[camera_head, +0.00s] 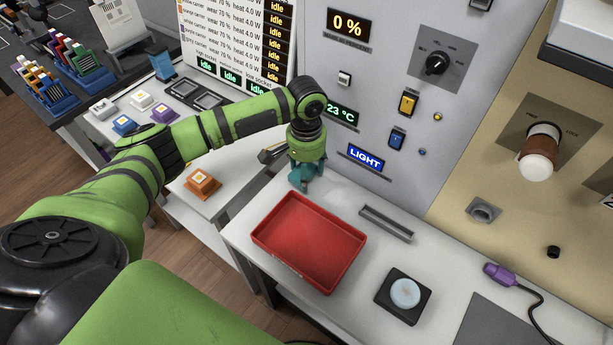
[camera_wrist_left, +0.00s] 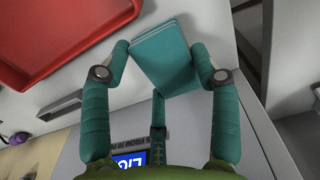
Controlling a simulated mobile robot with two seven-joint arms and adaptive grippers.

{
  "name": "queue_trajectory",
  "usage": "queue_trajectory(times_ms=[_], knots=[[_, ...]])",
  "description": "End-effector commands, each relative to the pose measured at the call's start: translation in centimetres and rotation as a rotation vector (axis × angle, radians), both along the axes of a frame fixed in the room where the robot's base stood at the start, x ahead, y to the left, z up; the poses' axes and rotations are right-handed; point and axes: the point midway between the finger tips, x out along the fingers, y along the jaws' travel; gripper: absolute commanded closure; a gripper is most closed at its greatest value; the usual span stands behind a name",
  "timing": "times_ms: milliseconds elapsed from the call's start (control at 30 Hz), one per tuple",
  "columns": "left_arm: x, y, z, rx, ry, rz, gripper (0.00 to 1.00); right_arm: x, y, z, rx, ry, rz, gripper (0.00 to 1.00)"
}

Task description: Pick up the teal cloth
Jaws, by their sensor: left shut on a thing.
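The teal cloth (camera_wrist_left: 163,55) is a flat folded rectangle between the fingers of my left gripper (camera_wrist_left: 160,68) in the left wrist view. The fingers are teal too, and they press on the cloth from both sides. In the head view my left gripper (camera_head: 305,178) points down at the back left of the white bench, behind the red tray. There the cloth blends with the fingers and is mostly hidden. I cannot tell whether it touches the bench top. My right gripper is in neither view.
The red tray (camera_head: 262,246) lies just in front of my left gripper. A grey handle bar (camera_head: 386,223) and a black pad with a pale disc (camera_head: 403,295) are to the right. The control panel (camera_head: 385,140) rises close behind. An orange block (camera_head: 202,182) sits on the left table.

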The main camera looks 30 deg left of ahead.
Motion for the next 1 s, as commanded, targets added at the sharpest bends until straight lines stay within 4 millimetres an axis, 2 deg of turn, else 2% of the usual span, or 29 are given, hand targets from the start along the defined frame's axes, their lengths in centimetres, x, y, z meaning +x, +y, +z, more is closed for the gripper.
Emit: queue_trajectory(times_ms=[200,367,800,1000], knots=[[-0.3,0.1,4.0,0.001,-0.001,0.0,0.56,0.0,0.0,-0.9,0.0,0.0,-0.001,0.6],[-3.9,0.7,3.7,0.002,0.003,-0.001,0.56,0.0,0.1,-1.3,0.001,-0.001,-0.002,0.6],[-15.5,2.4,3.7,0.006,0.003,0.0,0.56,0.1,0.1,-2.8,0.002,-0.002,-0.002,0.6],[-18.4,2.7,3.8,0.004,0.001,0.001,0.56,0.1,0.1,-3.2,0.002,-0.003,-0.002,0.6]])
